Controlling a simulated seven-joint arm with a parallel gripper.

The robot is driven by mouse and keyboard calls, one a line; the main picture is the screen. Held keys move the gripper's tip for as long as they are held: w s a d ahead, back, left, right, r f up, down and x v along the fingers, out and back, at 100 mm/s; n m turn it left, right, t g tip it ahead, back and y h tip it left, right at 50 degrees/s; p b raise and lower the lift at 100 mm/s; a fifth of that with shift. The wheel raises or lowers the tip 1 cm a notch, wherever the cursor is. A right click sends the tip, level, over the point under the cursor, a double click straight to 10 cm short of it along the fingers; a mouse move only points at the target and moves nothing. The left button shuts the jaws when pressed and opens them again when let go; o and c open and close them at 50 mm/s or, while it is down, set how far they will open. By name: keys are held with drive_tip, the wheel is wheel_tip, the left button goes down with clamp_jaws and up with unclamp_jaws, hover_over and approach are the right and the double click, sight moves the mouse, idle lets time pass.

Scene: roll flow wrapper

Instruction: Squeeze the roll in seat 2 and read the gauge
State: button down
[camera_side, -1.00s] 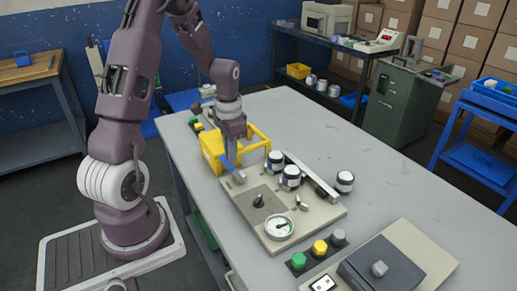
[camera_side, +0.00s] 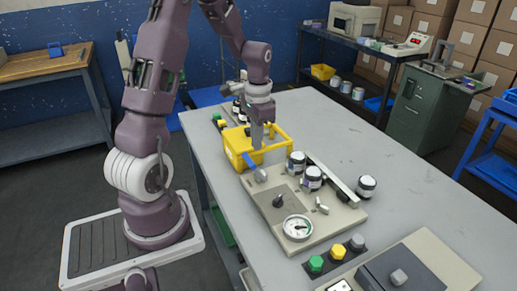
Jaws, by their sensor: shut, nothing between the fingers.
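My gripper (camera_side: 257,143) is shut and empty, pointing down over the yellow bin (camera_side: 238,150). Two white-topped rolls with dark bands, the rear roll (camera_side: 297,162) and the front roll (camera_side: 312,178), stand upright on the beige panel (camera_side: 262,208), right of my gripper and apart from it. A third roll (camera_side: 366,187) stands right of the pale rail (camera_side: 332,182). I cannot read any seat numbers, so I cannot tell which roll is in seat 2. The round gauge (camera_side: 297,228) sits at the panel's front; its reading is too small to make out.
A dark knob (camera_side: 278,200) and a small metal lever (camera_side: 321,206) stick up from the panel. Green, yellow and grey buttons (camera_side: 337,252) and a beige box (camera_side: 398,275) are at the front. Dark containers (camera_side: 240,110) stand behind the bin. The table's right side is clear.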

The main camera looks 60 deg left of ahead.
drive_tip(key=s+r, duration=0.5)
idle(0.3)
drive_tip(key=s+d+r+t, duration=0.2)
drive_tip(key=s+d+r, duration=0.1)
drive_tip(key=d, duration=0.4)
drive_tip(key=s+d+r+t, duration=0.2)
drive_tip(key=s+d+r, duration=0.1)
drive_tip(key=d, duration=0.4)
drive_tip(key=s+d+r+t, duration=0.1)
drive_tip(key=s+d+r, duration=0.3)
drive_tip(key=d, duration=0.3)
drive_tip(key=shift+d+r+t, duration=0.4)
drive_tip(key=shift+r, duration=0.45)
idle(1.3)
